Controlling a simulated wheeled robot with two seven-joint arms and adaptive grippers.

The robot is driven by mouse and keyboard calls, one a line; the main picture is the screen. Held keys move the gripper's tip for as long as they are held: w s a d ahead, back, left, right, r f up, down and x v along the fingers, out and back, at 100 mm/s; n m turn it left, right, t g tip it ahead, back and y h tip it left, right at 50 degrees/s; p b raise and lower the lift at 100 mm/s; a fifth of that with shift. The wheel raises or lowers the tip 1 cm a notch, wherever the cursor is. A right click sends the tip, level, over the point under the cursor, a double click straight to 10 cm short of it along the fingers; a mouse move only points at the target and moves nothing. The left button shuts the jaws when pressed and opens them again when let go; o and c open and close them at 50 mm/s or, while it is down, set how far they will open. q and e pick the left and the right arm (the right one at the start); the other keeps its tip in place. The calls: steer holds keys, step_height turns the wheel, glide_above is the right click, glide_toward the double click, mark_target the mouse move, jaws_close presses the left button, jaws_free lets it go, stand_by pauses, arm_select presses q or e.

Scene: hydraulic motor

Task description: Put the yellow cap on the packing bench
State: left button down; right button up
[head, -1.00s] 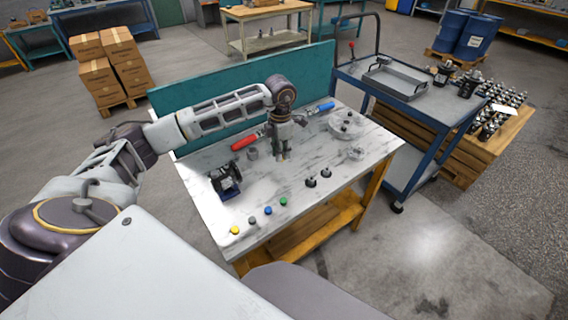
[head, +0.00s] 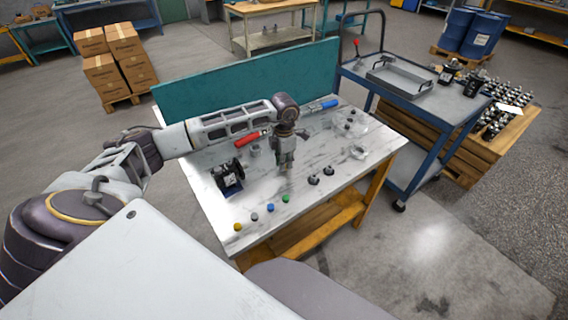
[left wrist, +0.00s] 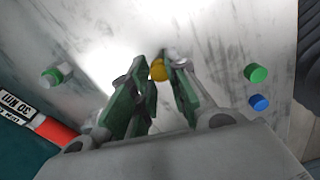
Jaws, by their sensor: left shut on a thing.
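My left gripper (head: 286,172) is over the middle of the marble-topped bench (head: 215,205), pointing down. In the left wrist view its green-padded fingers (left wrist: 160,80) are closed around a small round yellow cap (left wrist: 158,70) at their tips. I cannot tell how far the cap is above the bench top. A second yellow cap (head: 237,227) sits at the front left edge of the bench, in a row with a grey cap (head: 254,217), a blue cap (head: 270,207) and a green cap (head: 285,198). My right gripper is not in view.
A dark motor part (head: 228,178) stands left of the gripper, and two black plugs (head: 314,180) right of it. A red-handled tool (head: 250,138) and clear containers (head: 350,124) lie behind. A blue cart (head: 425,105) is on the right. A wooden-topped table (head: 270,7) stands at the back.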

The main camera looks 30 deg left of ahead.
arm_select(q)
steer(key=shift+f, duration=0.65)
steer(key=c, duration=1.4)
jaws_free()
steer(key=shift+o, duration=0.2)
steer(key=shift+r, duration=0.8)
step_height(320, 180, up, 5)
steer(key=shift+f, duration=0.15)
step_height(320, 180, up, 6)
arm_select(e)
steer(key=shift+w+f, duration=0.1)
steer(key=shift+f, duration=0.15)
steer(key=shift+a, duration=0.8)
